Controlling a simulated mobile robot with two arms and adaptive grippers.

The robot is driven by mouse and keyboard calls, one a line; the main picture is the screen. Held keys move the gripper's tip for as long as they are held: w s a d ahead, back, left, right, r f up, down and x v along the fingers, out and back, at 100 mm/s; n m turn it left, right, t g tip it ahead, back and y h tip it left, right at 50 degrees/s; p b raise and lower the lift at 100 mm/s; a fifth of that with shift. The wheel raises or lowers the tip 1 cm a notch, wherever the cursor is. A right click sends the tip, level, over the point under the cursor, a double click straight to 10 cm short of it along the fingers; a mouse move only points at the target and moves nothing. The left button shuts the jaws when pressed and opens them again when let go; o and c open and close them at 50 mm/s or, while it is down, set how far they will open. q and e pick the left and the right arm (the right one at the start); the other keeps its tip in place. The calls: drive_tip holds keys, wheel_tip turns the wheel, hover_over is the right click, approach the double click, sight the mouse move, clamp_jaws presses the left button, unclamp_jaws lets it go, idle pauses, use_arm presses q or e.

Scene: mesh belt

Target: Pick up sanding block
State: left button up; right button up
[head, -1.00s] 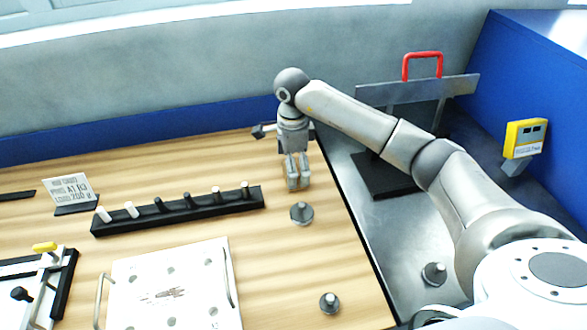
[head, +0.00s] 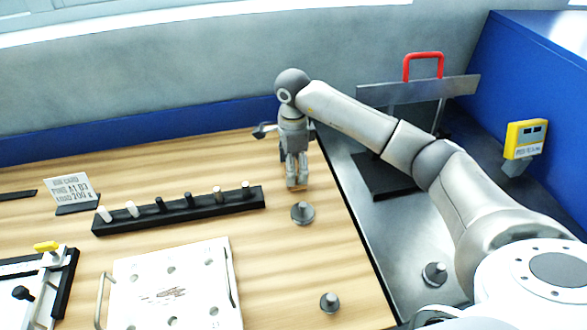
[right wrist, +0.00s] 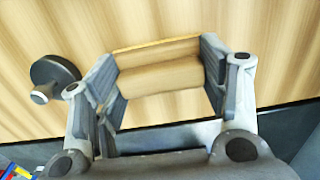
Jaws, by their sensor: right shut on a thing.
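The sanding block (right wrist: 158,75) is a tan wooden block with a rounded body and a thin orange-brown edge on its far side. In the right wrist view it sits between the two grey finger pads of my right gripper (right wrist: 160,82), which is shut on it. In the head view the right gripper (head: 297,184) points down over the right part of the wooden bench, with only a small tan edge of the block at its fingertips. I cannot tell whether the block touches the bench. My left gripper is not in view.
A grey knobbed weight (head: 302,213) stands just in front of the gripper, another (head: 330,303) nearer, and a third (head: 434,274) on the metal surface. A black peg rack (head: 180,211) and a white plate with handles (head: 172,285) lie to the left.

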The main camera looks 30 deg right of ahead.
drive_tip(key=shift+s+f, duration=0.15)
drive_tip(key=shift+w+d+r+b, duration=0.1)
drive_tip(key=shift+w+r+b, duration=0.1)
drive_tip(key=shift+r+b, duration=0.85)
drive_tip(key=s+a+r, duration=0.1)
drive_tip(key=s+r, duration=0.2)
drive_tip(key=s, duration=0.1)
drive_tip(key=s+a+r+b, duration=0.1)
drive_tip(key=s+r, duration=0.3)
drive_tip(key=s, duration=0.1)
drive_tip(key=s+a+r+b, duration=0.1)
drive_tip(key=s+r, duration=0.3)
drive_tip(key=shift+s+a, duration=0.25)
drive_tip(key=shift+s, duration=0.15)
